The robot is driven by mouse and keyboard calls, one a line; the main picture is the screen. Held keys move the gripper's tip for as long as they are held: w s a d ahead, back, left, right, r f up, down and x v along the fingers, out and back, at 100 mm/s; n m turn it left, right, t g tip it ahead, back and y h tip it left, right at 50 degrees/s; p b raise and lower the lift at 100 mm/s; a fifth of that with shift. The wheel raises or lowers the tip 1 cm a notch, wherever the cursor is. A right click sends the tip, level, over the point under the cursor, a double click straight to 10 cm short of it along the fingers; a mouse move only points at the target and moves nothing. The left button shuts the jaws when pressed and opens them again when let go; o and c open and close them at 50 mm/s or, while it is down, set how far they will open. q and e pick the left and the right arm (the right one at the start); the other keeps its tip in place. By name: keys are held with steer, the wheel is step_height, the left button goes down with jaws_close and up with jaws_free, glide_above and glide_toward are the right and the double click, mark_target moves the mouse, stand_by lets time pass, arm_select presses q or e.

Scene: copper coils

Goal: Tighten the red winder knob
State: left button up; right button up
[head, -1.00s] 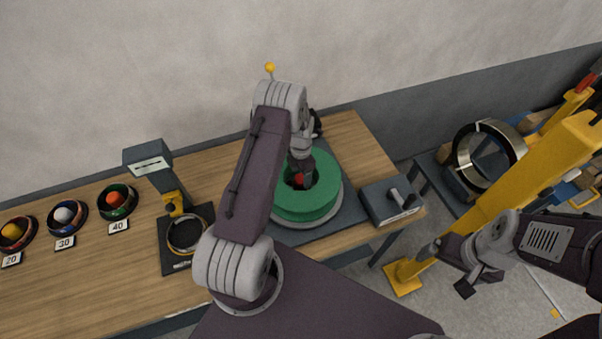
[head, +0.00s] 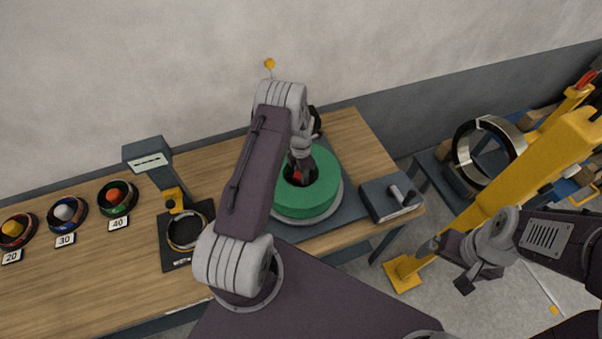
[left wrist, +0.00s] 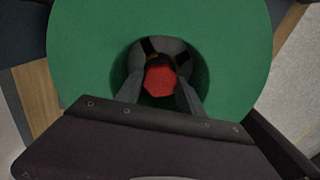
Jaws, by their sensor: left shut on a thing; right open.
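The red winder knob (left wrist: 160,80) sits in the centre hole of the green coil form (left wrist: 90,50); it also shows as a small red spot in the head view (head: 298,175). My left gripper (left wrist: 160,90) reaches down into the hole and is shut on the knob, with one finger on each side. The green form (head: 312,200) lies flat on the winder's round plate at the right part of the bench. My left arm hides part of the form and winder base in the head view. My right gripper (head: 465,286) is open and empty, off the bench above the floor at the right.
A grey box with a lever (head: 390,198) stands right of the form. A scale-like stand with a black ring (head: 186,231) and bowls with coloured balls (head: 117,198) stand on the left. A yellow hoist (head: 500,195) and a large metal ring (head: 466,160) are beyond the bench's right end.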

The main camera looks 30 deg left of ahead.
arm_select(q)
steer(key=m+b, duration=0.2)
steer(key=m, duration=0.2)
steer(key=shift+f, duration=0.1)
steer(key=m+b, duration=0.2)
steer(key=m, duration=0.2)
steer(key=shift+m, duration=0.4)
steer(key=m+b, duration=0.1)
steer(key=m, duration=0.3)
steer(key=shift+m, duration=0.3)
steer(key=m+b, duration=0.1)
steer(key=m, duration=0.8)
steer(key=shift+b, duration=0.35)
steer(key=m, duration=0.4)
steer(key=shift+a+r+m, duration=0.1)
steer(key=shift+r+m, duration=0.1)
steer(key=shift+m, duration=0.1)
steer(key=m, duration=0.4)
steer(key=shift+b, duration=0.4)
steer(key=shift+w+m, duration=0.1)
steer(key=shift+m, duration=1.9)
